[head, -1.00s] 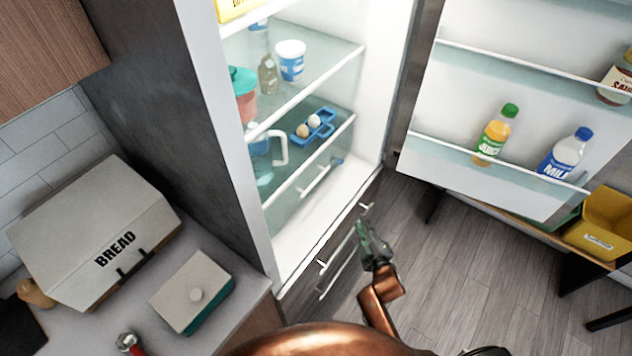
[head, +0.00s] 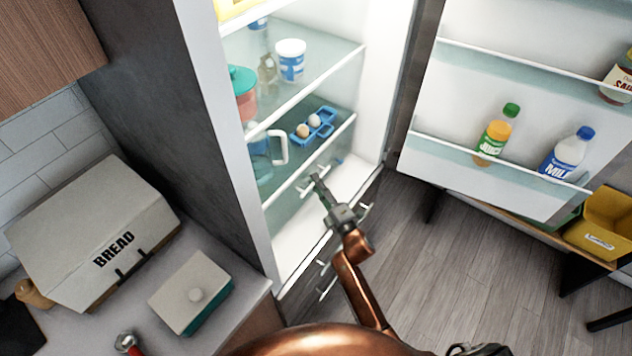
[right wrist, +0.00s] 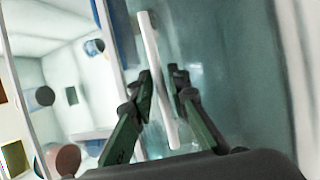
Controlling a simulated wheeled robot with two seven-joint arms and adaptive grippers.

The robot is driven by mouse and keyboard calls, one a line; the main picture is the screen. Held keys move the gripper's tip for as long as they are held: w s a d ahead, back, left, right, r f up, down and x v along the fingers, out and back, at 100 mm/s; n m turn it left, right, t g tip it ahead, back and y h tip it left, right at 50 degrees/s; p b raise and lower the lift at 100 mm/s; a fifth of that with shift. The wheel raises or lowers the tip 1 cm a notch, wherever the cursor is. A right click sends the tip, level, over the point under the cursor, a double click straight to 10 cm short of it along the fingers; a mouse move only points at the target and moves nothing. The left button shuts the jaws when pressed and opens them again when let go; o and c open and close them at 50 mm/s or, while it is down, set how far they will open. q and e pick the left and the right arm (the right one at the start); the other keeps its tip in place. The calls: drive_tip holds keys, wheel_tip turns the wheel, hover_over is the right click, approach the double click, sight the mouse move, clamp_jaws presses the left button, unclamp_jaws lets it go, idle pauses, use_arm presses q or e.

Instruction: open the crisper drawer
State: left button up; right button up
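The crisper drawer (head: 287,208) is the teal, see-through front low in the open fridge, and it looks shut. Its pale bar handle (head: 308,186) is partly hidden by my right gripper in the head view. My right gripper (head: 318,180) reaches in over the fridge floor to this handle. In the right wrist view, the white handle (right wrist: 149,40) runs between the two green-grey fingers of the gripper (right wrist: 161,82). The fingers are apart, one on each side of the bar, with small gaps showing.
The fridge door (head: 455,110) stands wide open at the right, with juice (head: 493,138) and milk (head: 567,155) on its shelf. An egg tray (head: 322,128) sits above the drawer. A bread box (head: 100,225) stands on the left counter. Floor is clear in front.

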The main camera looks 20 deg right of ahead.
drive_tip(key=shift+w+a+r, duration=0.1)
drive_tip(key=shift+w, duration=0.25)
drive_tip(key=shift+c, duration=0.5)
clamp_jaws()
